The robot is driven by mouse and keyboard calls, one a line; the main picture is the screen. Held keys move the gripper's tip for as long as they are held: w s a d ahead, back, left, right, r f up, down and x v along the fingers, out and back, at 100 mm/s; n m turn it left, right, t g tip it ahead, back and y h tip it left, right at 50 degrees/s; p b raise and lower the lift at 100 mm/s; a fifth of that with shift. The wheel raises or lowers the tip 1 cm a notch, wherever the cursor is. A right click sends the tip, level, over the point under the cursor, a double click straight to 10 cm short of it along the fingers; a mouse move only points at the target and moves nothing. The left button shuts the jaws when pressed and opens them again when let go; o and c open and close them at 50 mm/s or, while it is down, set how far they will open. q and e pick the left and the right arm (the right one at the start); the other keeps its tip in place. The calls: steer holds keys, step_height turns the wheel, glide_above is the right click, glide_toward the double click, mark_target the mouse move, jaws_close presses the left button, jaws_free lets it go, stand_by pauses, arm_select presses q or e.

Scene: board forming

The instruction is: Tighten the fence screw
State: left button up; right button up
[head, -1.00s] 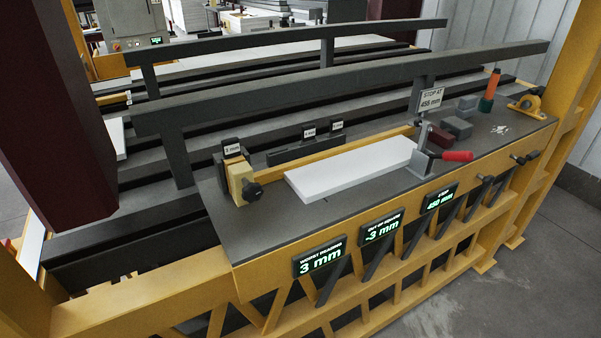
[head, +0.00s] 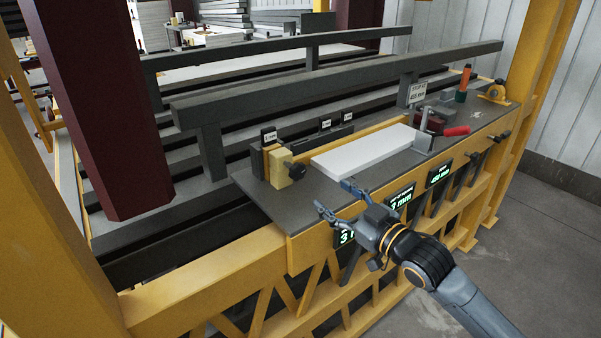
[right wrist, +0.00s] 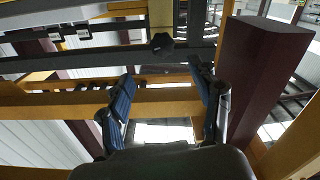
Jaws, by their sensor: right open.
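The fence screw shows as a black knob (head: 298,171) on the front of a yellow block (head: 279,168), at the left end of the yellow fence bar (head: 370,133). The knob also shows in the right wrist view (right wrist: 160,43), beyond the fingers near the top centre. My right gripper (head: 334,197) is open and empty. In the head view it appears below and right of the knob, apart from it, over the front edge of the table. In the right wrist view the gripper (right wrist: 162,74) has its two fingers spread wide. My left gripper is out of view.
A white board (head: 362,148) lies on the grey table (head: 318,189) along the fence. A red-handled clamp (head: 455,131) stands at its right end. Lit displays, including one reading 450 mm (head: 439,173), line the yellow front frame. A dark red column (head: 100,110) hangs at left.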

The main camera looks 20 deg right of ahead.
mark_target(300, 174)
steer(key=p+x, duration=0.2)
steer(key=x, duration=0.9)
steer(key=shift+w+a+p, duration=0.15)
steer(key=shift+p, duration=0.15)
steer(key=shift+w+a, duration=0.25)
steer(key=shift+w, duration=0.25)
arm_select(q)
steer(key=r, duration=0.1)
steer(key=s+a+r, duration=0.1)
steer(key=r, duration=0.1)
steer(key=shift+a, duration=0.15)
arm_select(e)
steer(key=c, duration=1.2)
